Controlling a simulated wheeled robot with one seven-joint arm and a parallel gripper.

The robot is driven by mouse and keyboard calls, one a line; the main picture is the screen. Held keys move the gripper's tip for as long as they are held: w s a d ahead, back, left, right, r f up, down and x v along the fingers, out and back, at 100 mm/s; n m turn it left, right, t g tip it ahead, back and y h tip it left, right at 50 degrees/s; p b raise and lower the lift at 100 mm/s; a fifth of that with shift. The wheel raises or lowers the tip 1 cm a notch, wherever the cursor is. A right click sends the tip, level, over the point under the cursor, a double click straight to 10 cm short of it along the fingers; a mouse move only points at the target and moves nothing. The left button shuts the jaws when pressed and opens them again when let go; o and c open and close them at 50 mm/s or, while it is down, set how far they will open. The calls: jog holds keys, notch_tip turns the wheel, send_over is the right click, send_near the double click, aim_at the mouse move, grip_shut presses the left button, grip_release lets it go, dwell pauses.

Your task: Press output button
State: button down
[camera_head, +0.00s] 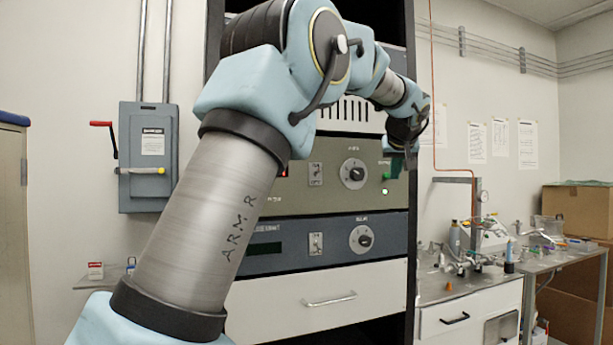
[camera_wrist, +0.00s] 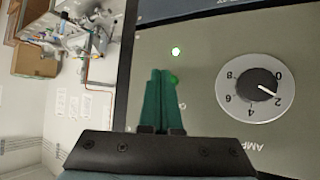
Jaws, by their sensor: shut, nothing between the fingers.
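A green-grey panel (camera_head: 300,200) in the rack carries a dial (camera_head: 354,173), a small green button (camera_head: 386,177) and a lit white-green lamp (camera_head: 385,191) just below it. My gripper (camera_head: 397,166) is shut and empty in front of the panel's right side, near the button. In the wrist view, the green fingers of my gripper (camera_wrist: 161,72) are together, and their tips partly cover the green button (camera_wrist: 174,80). The lit lamp (camera_wrist: 176,51) shows just past the tips, and the numbered dial (camera_wrist: 256,88) is to the right. I cannot tell whether the fingertips touch the button.
A darker blue unit (camera_head: 340,243) with its own dial is below the panel, above a white drawer (camera_head: 320,300). The rack's dark right upright (camera_head: 411,240) is close to my gripper. A cluttered bench (camera_head: 470,285) and cardboard box (camera_head: 578,208) stand at right.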

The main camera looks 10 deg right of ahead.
jog(key=shift+s, duration=0.1)
jog(key=shift+s+d+b, duration=0.2)
jog(key=shift+s+b, duration=0.45)
jog(key=shift+s, duration=0.3)
jog(key=shift+s+d+b, duration=0.2)
jog(key=shift+s+b, duration=0.45)
jog(key=shift+s, duration=0.3)
jog(key=shift+s+d+b, duration=0.2)
jog(key=shift+s+b, duration=0.45)
jog(key=shift+s, duration=0.3)
